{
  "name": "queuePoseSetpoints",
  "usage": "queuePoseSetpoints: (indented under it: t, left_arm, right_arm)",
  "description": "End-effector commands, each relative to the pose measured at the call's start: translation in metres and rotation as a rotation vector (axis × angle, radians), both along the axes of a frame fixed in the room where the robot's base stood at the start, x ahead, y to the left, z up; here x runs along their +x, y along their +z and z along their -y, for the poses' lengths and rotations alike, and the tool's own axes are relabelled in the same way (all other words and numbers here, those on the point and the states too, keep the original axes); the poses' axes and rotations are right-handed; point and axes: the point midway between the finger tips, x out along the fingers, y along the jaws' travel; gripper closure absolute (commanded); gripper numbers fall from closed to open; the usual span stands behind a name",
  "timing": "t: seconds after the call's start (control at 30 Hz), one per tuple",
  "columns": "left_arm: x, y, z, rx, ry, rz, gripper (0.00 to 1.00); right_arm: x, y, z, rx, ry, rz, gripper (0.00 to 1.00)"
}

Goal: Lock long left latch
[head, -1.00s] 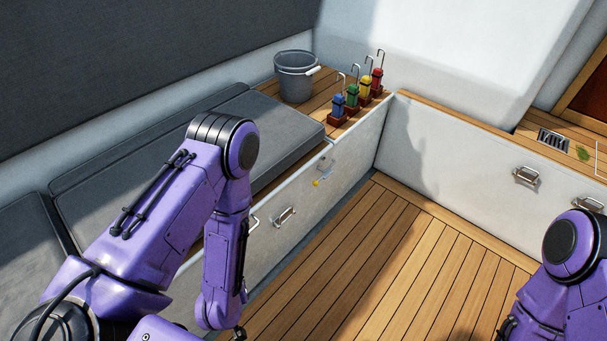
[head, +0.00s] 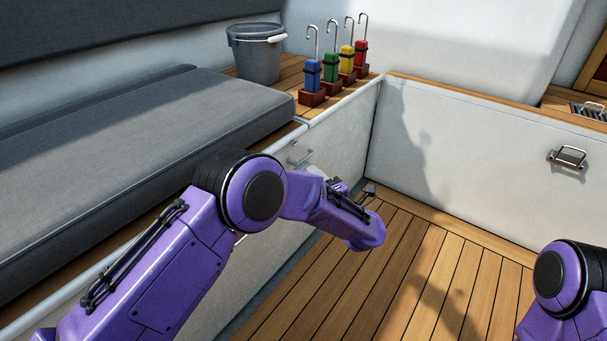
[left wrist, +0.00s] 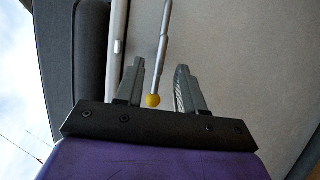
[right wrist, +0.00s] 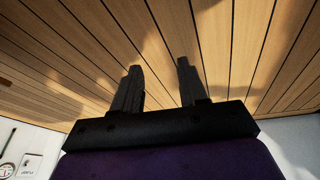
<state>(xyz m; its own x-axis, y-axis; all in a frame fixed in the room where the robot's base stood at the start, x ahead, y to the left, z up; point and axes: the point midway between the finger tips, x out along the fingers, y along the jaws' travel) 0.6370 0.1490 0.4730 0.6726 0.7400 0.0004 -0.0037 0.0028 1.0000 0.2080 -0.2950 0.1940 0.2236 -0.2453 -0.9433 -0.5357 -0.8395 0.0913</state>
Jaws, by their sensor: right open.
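The long left latch (left wrist: 163,45) shows in the left wrist view as a thin metal rod with a yellow ball at its end, against a pale panel. My left gripper (left wrist: 158,68) is open, with one finger on each side of the rod; the yellow ball lies between the finger bases. I cannot tell whether either finger touches it. In the head view my left forearm hides most of the latch area on the left bench front. A small metal fitting (head: 300,153) shows just above the forearm. My right gripper (right wrist: 157,78) is open and empty above the wooden floor.
Colored blocks with hooks, including a blue one (head: 312,75), stand beside a grey bucket (head: 258,55) on the left bench. A grey cushion (head: 150,130) covers that bench. Another metal latch (head: 567,158) is on the right panel. The plank floor (head: 400,270) is clear.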

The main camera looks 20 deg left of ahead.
Motion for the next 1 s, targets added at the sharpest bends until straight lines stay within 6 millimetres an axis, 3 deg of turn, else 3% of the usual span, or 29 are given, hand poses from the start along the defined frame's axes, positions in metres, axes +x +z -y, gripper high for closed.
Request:
queuePoseSetpoints:
  t: [0.1,0.3,0.63,0.67,0.77,1.0]
  left_arm:
    - [0.019,-0.005,-0.021,-0.001,0.002,0.0,0.62]
    - [0.04,-0.003,-0.044,0.001,-0.001,-0.001,0.62]
    - [0.045,-0.001,-0.049,0.003,-0.003,-0.003,0.62]
    - [0.045,-0.001,-0.049,0.003,-0.003,-0.003,0.68]
    - [0.045,-0.001,-0.049,0.003,-0.003,-0.003,1.0]
    - [0.045,-0.001,-0.05,0.001,-0.002,0.0,1.0]
  right_arm:
    - [-0.007,-0.015,-0.001,0.03,0.066,-0.085,0.57]
    - [-0.02,-0.024,-0.003,0.067,0.146,-0.194,0.57]
    - [-0.024,-0.023,-0.003,0.077,0.167,-0.223,0.57]
    - [-0.024,-0.023,-0.003,0.077,0.167,-0.223,0.57]
    - [-0.024,-0.024,-0.003,0.077,0.166,-0.223,0.57]
    - [-0.024,-0.024,-0.004,0.078,0.169,-0.225,0.57]
